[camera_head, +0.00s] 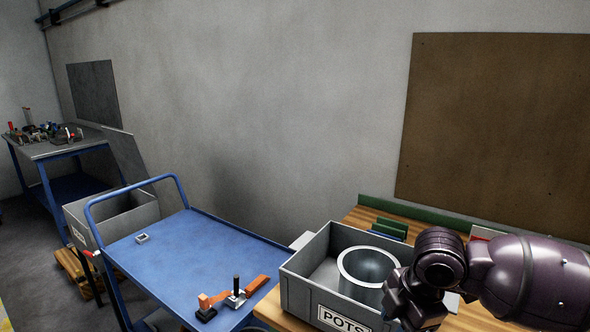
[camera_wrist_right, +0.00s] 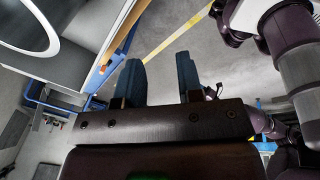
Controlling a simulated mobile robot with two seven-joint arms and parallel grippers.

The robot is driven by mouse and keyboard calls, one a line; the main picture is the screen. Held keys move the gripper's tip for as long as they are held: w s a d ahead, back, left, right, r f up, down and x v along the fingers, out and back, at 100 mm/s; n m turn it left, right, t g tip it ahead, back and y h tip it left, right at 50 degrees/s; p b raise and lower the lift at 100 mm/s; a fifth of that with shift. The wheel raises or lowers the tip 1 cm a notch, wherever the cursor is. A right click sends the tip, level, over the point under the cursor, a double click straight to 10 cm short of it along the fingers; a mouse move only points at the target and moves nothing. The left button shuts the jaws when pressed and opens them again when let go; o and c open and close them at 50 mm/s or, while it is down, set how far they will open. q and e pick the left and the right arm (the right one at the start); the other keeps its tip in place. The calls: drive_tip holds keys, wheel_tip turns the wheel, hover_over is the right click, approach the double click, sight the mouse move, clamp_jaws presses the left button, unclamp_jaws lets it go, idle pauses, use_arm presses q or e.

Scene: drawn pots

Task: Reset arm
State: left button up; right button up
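My right arm (camera_head: 520,275) comes in from the right in the head view, its wrist beside the grey box marked POTS. My right gripper (camera_wrist_right: 158,82) shows two dark blue fingers, set apart with nothing between them. A grey metal pot (camera_head: 370,275) stands upright in the box (camera_head: 300,290). Its pale rim shows at the upper left of the right wrist view (camera_wrist_right: 55,42), apart from the fingers. My left gripper is not in view.
The box is on a wooden bench (camera_head: 350,218) along the wall. A blue cart (camera_head: 190,250) left of it carries an orange clamp (camera_head: 258,284) and a small grey square part (camera_head: 142,238). Another grey box (camera_head: 145,208) stands behind the cart. The cart's middle is clear.

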drive_tip(key=s+a+f+m+t+y, duration=0.1)
drive_tip(key=a+f+m+t+y, duration=0.25)
drive_tip(key=f, duration=0.25)
drive_tip(key=s+a+f+m+t+y, duration=0.1)
drive_tip(key=a+f+m+t+y, duration=0.1)
drive_tip(key=f+m, duration=0.35)
drive_tip(key=s+d+f+m+t+h, duration=0.4)
drive_tip(key=s+d+f+m+h, duration=0.3)
drive_tip(key=s+d+f+m, duration=0.4)
drive_tip(key=s+d+f, duration=0.3)
drive_tip(key=s+d, duration=0.1)
drive_tip(key=shift+t+h, duration=0.35)
